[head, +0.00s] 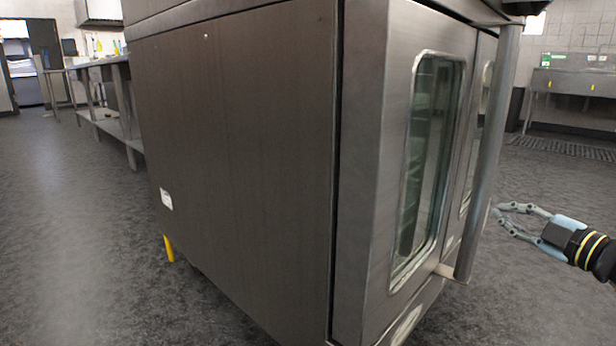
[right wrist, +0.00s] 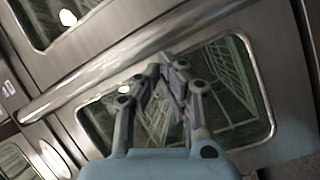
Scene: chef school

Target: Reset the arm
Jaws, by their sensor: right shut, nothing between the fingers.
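My right gripper (head: 498,211) comes in from the right edge in the head view, to the right of the oven's long vertical handle (head: 486,150). Its fingers are shut with nothing between them. In the right wrist view the shut gripper (right wrist: 166,72) points at the oven door, with the handle bar (right wrist: 110,62) running diagonally just beyond the fingertips. I cannot tell whether the fingertips touch the handle. My left gripper is not in view.
A large steel oven (head: 235,150) with glass door windows (head: 432,150) fills the middle of the head view, very close. A steel table (head: 120,110) stands at the back left and a sink (head: 575,82) at the back right. The grey floor (head: 70,230) on the left is clear.

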